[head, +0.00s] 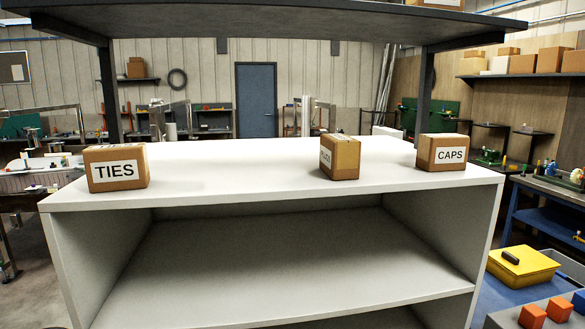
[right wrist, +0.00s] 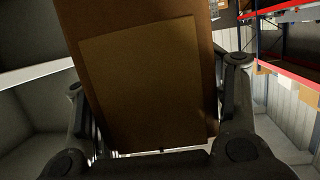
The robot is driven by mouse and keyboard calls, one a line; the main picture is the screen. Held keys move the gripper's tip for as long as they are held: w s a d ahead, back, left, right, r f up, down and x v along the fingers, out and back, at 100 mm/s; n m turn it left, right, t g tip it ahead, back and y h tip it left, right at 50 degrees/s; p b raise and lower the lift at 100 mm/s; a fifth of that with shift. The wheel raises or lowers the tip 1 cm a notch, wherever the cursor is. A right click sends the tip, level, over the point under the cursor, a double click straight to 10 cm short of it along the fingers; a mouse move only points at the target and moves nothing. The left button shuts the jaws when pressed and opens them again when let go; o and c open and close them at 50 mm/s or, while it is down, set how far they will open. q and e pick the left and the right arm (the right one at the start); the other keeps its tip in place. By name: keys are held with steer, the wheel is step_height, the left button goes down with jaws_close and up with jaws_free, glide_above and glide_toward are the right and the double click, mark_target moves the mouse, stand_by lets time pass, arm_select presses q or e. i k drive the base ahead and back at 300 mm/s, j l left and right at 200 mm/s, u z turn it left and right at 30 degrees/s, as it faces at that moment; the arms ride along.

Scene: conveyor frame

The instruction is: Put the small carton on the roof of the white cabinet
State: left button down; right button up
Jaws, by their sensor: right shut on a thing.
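The white cabinet (head: 270,198) stands in front of me, its flat roof and open shelf showing in the head view. My right gripper (right wrist: 157,92) is shut on a brown carton (right wrist: 140,80), with one finger on each side of it. The carton shows a paler, shaded panel and stands slightly tilted, filling the middle of the right wrist view. Neither this carton nor my right gripper shows in the head view. My left gripper is in neither view.
Three cartons sit on the roof: TIES (head: 116,168) at left, one with a hard-to-read label (head: 345,158) right of centre, and CAPS (head: 442,153) at right. A wide gap lies between the first two. A dark overhead shelf (head: 270,22) on posts spans above the roof.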

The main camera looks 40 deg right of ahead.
mark_target(250, 178)
steer(key=i+z, duration=0.1)
steer(key=z, duration=0.35)
steer(key=j+z, duration=0.15)
steer(key=z, duration=0.3)
steer(key=j+z, duration=0.15)
steer(key=z, duration=0.25)
steer(key=i+j+z, duration=0.15)
steer(key=j+z, duration=0.35)
steer(key=j, duration=0.6)
steer(key=j+z, duration=0.5)
steer(key=j, duration=0.55)
steer(key=k, duration=0.05)
